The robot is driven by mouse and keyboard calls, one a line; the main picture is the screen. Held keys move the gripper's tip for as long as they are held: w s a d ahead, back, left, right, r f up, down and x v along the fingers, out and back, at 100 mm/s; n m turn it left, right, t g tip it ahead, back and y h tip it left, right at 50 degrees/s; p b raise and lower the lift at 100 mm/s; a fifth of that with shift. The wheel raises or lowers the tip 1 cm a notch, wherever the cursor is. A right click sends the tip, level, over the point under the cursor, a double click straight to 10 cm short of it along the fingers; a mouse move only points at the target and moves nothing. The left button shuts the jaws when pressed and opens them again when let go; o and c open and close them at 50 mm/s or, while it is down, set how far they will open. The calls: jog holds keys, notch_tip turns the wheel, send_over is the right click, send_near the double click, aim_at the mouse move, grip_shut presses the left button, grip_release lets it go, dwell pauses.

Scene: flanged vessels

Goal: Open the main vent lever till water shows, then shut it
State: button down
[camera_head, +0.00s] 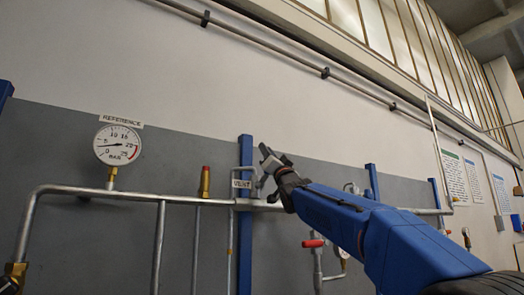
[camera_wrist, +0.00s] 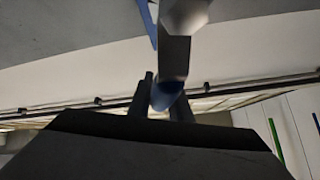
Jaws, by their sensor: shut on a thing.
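The VENT label (camera_head: 241,184) is on the pipework in front of a blue post, at the middle of the head view. My gripper (camera_head: 267,160) is just right of and above the label, beside a metal fitting (camera_head: 251,182). In the wrist view, a grey metal lever (camera_wrist: 175,57) comes down from the top and ends in a blue grip (camera_wrist: 166,95). My gripper's dark fingers (camera_wrist: 163,102) are shut on this blue grip, one on each side. The gripper hides most of the lever in the head view. I see no water in either view.
A pressure gauge (camera_head: 117,145) marked REFERENCE stands at left, its needle low on the scale. A horizontal pipe (camera_head: 120,194) runs along the wall. A red-handled valve (camera_head: 313,243) is below my arm. A red-topped brass fitting (camera_head: 205,181) stands left of the label.

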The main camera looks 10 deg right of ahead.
jog(key=w+d+f+m+g+h, duration=0.1)
jog(key=d+f+m+g+h, duration=0.3)
jog(key=m+h, duration=0.4)
jog(key=w+d+f+m+g+h, duration=0.2)
jog(key=d+f+m+g+h, duration=0.3)
jog(key=m, duration=1)
jog(key=shift+d+f+m+h, duration=0.3)
jog(key=shift+d+f+h, duration=0.1)
jog(key=shift+f+h, duration=1.2)
jog(key=shift+w+f, duration=0.1)
jog(key=shift+f, duration=0.1)
jog(key=c, duration=1.6)
grip_release()
